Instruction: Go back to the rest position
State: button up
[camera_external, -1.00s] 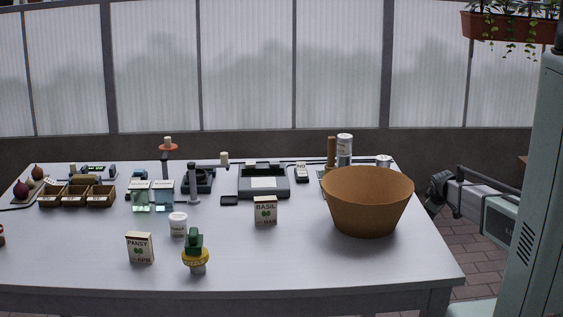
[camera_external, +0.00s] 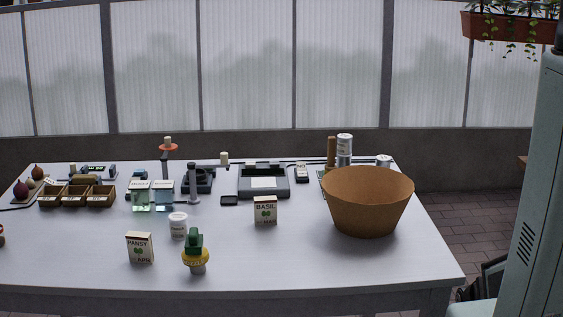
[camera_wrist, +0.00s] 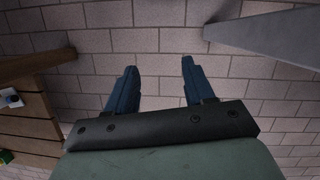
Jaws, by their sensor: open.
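My gripper (camera_wrist: 157,88) shows in the wrist view with its two blue fingers wide apart. It is open and empty, above the brick-paved floor. In the external view only a dark piece of my arm shows low at the right, beside the pale green column; the fingers are not clearly visible there. The white table (camera_external: 330,262) stands to the left of it, and nothing on the table is near the gripper.
A brown basket (camera_external: 367,205) stands at the table's right side. Basil (camera_external: 265,210) and pansy (camera_external: 140,247) packets, jars and small devices occupy the table. In the wrist view, wooden furniture (camera_wrist: 28,105) is at left and a grey slab (camera_wrist: 270,38) at upper right. Brick floor lies between.

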jog(key=s+a+m+g, duration=0.1)
jog(key=s+m+g, duration=0.1)
jog(key=s, duration=1.3)
jog(key=shift+s+r+g+y, duration=0.3)
jog(key=shift+g+y, duration=0.1)
jog(key=shift+g, duration=0.4)
jog(key=shift+a, duration=0.1)
